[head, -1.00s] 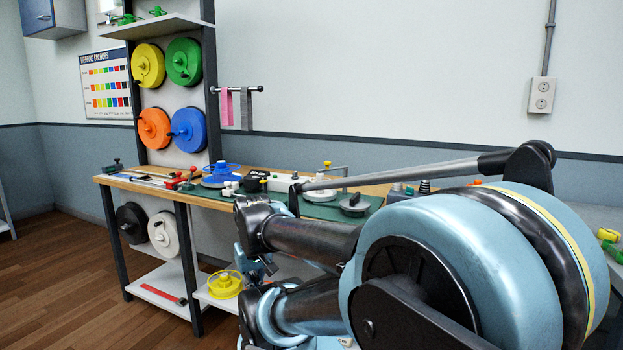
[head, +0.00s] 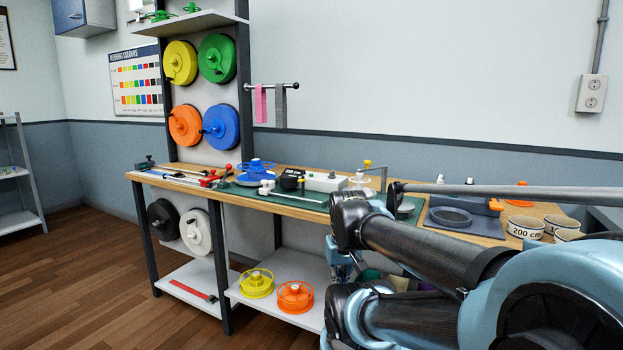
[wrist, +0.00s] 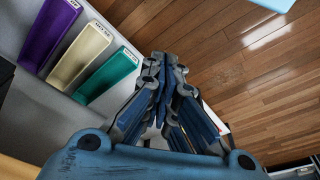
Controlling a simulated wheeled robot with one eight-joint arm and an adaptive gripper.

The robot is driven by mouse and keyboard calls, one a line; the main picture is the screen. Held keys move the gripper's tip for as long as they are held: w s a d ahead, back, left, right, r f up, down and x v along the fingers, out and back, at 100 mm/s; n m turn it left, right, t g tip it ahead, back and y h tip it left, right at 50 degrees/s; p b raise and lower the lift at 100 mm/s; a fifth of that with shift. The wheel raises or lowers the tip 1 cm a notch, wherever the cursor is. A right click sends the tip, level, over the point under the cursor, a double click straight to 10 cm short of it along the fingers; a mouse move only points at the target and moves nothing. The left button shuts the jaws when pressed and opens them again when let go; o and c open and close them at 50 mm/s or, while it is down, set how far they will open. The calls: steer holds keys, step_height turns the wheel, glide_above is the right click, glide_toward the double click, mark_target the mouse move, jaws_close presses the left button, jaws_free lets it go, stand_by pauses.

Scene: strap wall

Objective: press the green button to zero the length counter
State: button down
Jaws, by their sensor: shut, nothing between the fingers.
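On the workbench (head: 300,204) in the head view is a small black device (head: 291,178) with pale lettering, possibly the length counter, beside a long white box (head: 325,182). The lettering is too small to read, and I cannot make out a green button in either view. My gripper (wrist: 168,78) is shut and empty in the wrist view, pointing down past shelved bins toward the wooden floor. In the head view my arm covers the bench's front right part, and the gripper is low in front of the bench, mostly hidden.
A blue reel (head: 257,167) stands on the bench left of the black device. Labelled cups (head: 525,227) and a grey tray (head: 460,224) are at the right. Purple (wrist: 48,34), cream (wrist: 80,56) and teal (wrist: 108,76) bins lie near my gripper. Floor at the left is clear.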

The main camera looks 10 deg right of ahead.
steer(key=w+r+m+t, duration=0.1)
steer(key=w+r, duration=0.6)
step_height(320, 180, up, 22)
steer(key=m+t, duration=0.6)
steer(key=m, duration=0.2)
glide_above(311, 175)
steer(key=d, duration=0.1)
steer(key=shift+w+r, duration=0.1)
steer(key=shift+w, duration=0.35)
step_height(311, 175, down, 8)
steer(key=shift+r, duration=0.25)
steer(key=shift+f, duration=0.65)
steer(key=shift+s+f, duration=0.1)
steer(key=shift+f, duration=0.1)
steer(key=shift+f, duration=0.15)
